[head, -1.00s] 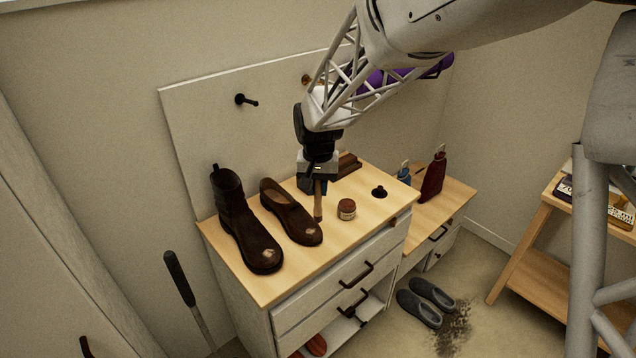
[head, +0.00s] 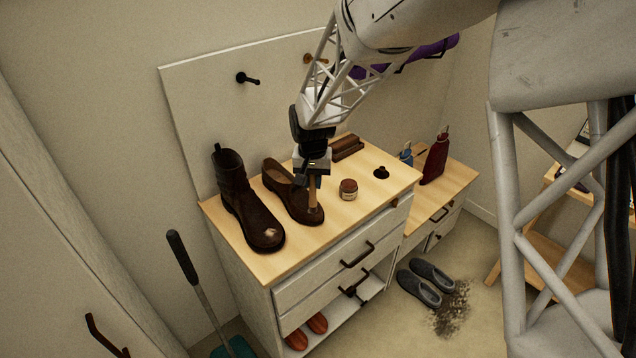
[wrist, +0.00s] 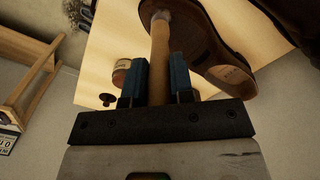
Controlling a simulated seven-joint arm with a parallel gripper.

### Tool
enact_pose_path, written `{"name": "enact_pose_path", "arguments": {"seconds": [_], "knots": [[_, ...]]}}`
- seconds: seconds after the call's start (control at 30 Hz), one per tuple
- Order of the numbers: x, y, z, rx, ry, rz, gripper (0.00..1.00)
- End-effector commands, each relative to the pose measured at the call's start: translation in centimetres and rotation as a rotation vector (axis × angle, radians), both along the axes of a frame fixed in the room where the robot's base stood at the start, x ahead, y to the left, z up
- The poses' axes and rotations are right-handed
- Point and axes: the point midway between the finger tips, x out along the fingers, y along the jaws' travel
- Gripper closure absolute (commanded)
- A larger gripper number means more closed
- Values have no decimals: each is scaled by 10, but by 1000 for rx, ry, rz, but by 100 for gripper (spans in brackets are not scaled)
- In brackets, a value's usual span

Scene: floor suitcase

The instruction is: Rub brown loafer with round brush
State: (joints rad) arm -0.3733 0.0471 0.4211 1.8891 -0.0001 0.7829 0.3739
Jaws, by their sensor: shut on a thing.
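My gripper (head: 312,176) is above the loafer's right side, shut on the wooden handle of the round brush (head: 314,194). The brush points down, and its lower end is at the loafer's toe; I cannot tell whether it touches. In the wrist view, the brush (wrist: 159,45) stands between my blue fingers (wrist: 157,78), its far end overlapping the loafer (wrist: 205,35). The bristles are not clearly seen.
A dark boot (head: 243,205) with a scuffed toe stands left of the loafer. A small brown jar (head: 348,190), a dark round knob-like thing (head: 381,173) and a brown block (head: 346,147) are to the right.

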Motion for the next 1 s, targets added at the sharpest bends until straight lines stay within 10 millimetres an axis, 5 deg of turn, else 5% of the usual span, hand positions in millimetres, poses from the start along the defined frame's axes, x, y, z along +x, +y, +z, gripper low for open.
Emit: {"name": "enact_pose_path", "arguments": {"seconds": [0.4, 1.0], "knots": [[18, 20, 10, 0, 1, 1, 100], [-8, -8, -3, -1, 1, 0, 100]]}}
